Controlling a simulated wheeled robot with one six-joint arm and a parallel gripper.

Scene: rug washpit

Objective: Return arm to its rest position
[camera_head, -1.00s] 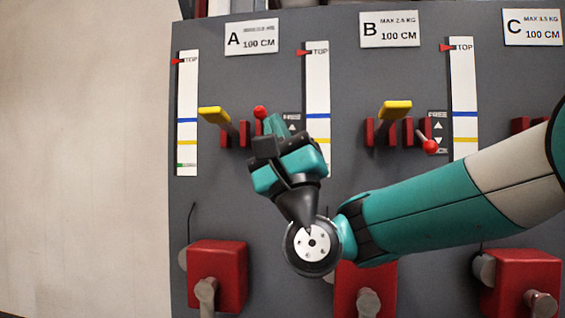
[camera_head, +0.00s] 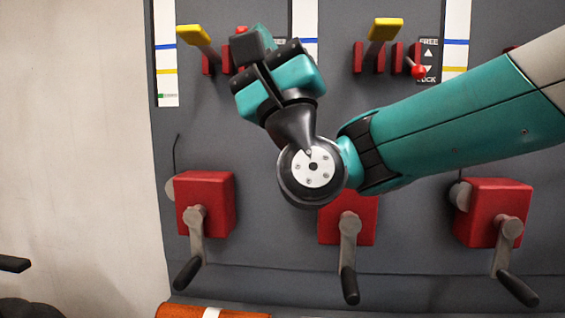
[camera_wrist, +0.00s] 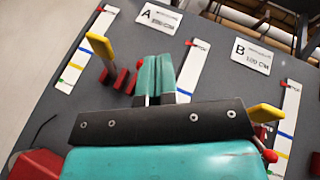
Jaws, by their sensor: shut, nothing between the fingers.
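My gripper (camera_wrist: 156,78) shows in the wrist view with its two teal fingers together and nothing between them. In the head view my arm reaches in from the right, and the wrist and hand are raised in front of the panel's left column. The fingertips are hidden there behind the hand. The grey panel (camera_head: 270,235) stands behind the arm, and the hand covers part of the first red lever area. I cannot tell from the head view whether the hand touches the panel.
Yellow-handled levers (camera_head: 194,35) and a red-knobbed lever (camera_head: 418,71) jut from the panel. Below are red crank boxes (camera_head: 205,200) with dark-handled cranks. Signs A (camera_wrist: 158,18) and B (camera_wrist: 251,56) show in the wrist view. An orange roll (camera_head: 185,311) lies at the bottom. Bare wall is left.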

